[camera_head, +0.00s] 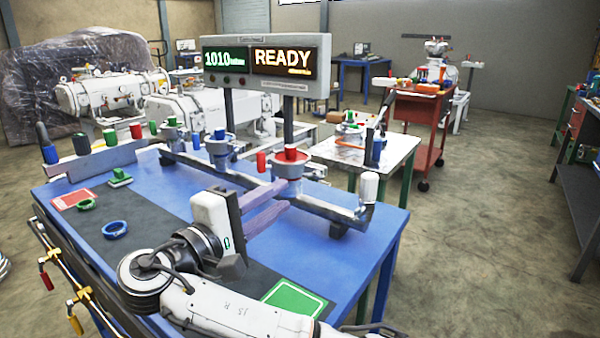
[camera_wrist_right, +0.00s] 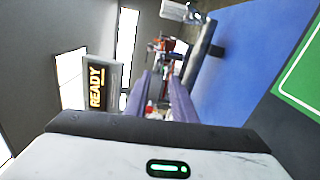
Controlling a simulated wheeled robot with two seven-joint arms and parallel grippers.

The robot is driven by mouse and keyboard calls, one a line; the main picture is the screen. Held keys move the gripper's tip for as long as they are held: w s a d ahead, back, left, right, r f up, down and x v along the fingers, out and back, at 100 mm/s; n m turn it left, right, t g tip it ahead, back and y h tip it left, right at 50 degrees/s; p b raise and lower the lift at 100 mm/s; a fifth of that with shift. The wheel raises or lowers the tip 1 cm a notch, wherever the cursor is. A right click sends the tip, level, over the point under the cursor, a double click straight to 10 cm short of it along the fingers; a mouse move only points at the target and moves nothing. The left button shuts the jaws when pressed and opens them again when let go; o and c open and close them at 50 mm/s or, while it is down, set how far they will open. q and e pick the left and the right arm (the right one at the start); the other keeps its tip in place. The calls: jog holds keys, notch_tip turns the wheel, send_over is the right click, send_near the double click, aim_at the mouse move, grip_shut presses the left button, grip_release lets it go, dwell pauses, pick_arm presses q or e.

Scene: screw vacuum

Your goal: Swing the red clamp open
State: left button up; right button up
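A red-topped fitting (camera_head: 290,155) sits on a grey flanged port of the metal pipe, behind my right fingertips. A short red upright piece (camera_head: 262,161) stands just left of it; I cannot tell whether it is the clamp's handle. My right gripper (camera_head: 286,196) points toward this port, its two purple-grey fingers apart and in front of it. In the right wrist view the fingers (camera_wrist_right: 158,80) show a gap with small red and white parts visible beyond. Contact with the clamp cannot be made out. My left gripper is not in view.
The metal pipe (camera_head: 325,212) runs across the blue table (camera_head: 365,240), with blue-capped and green-capped ports farther left. A sign reading READY (camera_head: 284,62) stands behind it. Green (camera_head: 87,204) and blue (camera_head: 115,229) rings lie on the dark mat. A green square (camera_head: 295,298) marks the front.

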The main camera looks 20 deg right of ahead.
aim_at(311, 178)
jog(key=x, duration=0.9)
jog(key=shift+d+r, duration=0.1)
jog(key=shift+d, duration=0.25)
grip_shut()
